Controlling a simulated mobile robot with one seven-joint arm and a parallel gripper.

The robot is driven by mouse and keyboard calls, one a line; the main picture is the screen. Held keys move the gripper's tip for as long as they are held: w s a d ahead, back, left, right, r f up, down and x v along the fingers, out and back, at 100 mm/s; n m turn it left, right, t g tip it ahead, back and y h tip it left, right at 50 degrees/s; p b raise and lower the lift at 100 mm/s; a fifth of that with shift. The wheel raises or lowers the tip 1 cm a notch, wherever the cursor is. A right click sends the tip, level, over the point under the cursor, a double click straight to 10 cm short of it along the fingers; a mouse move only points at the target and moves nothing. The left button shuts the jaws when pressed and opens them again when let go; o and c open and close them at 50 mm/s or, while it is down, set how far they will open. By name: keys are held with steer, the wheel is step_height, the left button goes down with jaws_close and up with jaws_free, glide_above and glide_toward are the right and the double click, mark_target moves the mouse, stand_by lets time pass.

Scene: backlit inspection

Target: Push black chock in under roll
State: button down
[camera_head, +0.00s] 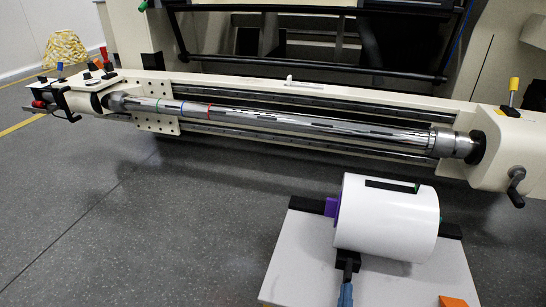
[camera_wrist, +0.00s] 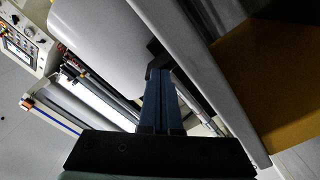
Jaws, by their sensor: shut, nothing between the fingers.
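A white roll (camera_head: 388,220) lies on a pale tabletop (camera_head: 290,265), with a purple core end (camera_head: 332,207) at its left. A black chock (camera_head: 347,258) sits at the roll's near lower side; it also shows in the wrist view (camera_wrist: 155,48), against the tabletop edge of the picture. My gripper (camera_head: 347,278), with blue fingers, is shut and empty, its tips right at the near side of this chock. In the wrist view my gripper (camera_wrist: 159,75) points at the chock. I cannot tell whether tips and chock touch, or how far the chock reaches under the roll.
Black blocks stand behind the roll at the left (camera_head: 306,205) and right (camera_head: 451,231). An orange object (camera_head: 453,301) lies at the tabletop's near right. A machine with a long metal shaft (camera_head: 290,120) stands behind. Grey floor (camera_head: 150,220) is clear at the left.

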steer(key=shift+w+d, duration=0.1)
steer(key=shift+w, duration=0.15)
steer(key=shift+s, duration=0.1)
steer(key=shift+p+v, duration=0.75)
steer(key=shift+v, duration=1.2)
steer(key=shift+s, duration=0.1)
